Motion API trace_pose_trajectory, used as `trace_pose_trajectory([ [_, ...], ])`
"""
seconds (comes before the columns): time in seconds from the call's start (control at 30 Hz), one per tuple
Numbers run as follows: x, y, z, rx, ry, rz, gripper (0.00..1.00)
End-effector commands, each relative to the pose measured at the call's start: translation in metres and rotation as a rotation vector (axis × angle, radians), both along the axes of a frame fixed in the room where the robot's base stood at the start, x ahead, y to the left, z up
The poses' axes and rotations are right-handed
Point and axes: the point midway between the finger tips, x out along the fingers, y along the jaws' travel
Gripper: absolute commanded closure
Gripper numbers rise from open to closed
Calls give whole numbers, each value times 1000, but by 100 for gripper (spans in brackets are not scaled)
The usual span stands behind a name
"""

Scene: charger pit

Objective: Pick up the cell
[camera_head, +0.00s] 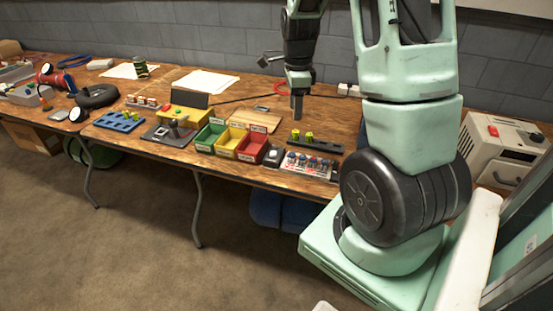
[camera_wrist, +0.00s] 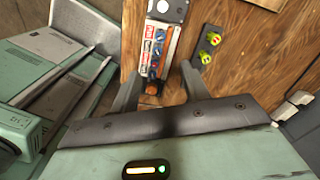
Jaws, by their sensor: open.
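Two green-yellow cells stand upright in a black rack on the table's right part, one cell (camera_head: 295,134) left of the other (camera_head: 309,136). The black rack (camera_head: 328,146) has bare room to the right of them. Both cells also show in the wrist view, the upper one (camera_wrist: 213,38) and the lower one (camera_wrist: 205,57), to the right of my fingers.
A board with a row of small blue and red parts (camera_head: 308,165) lies in front of the rack. Left of it are a grey device (camera_head: 274,156) and red (camera_head: 252,148), yellow (camera_head: 230,142) and green (camera_head: 209,137) bins. A wooden board (camera_head: 255,120) lies behind the bins.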

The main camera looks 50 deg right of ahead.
Motion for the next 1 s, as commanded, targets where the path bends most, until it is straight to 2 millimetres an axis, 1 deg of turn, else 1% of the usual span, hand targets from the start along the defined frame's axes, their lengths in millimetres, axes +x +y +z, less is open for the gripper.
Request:
trace_pose_trajectory([
  [0.3, -1, 1, -64, 5, 5, 0, 54],
  [0.5, 0, 1, -100, 4, 3, 2, 54],
  [0.6, 0, 2, -111, 3, 2, 5, 54],
  [0.77, 1, 1, -119, 2, 1, 4, 54],
  [0.87, 2, 2, -130, 3, 2, 5, 54],
  [1.0, 4, 2, -150, 3, 2, 4, 54],
])
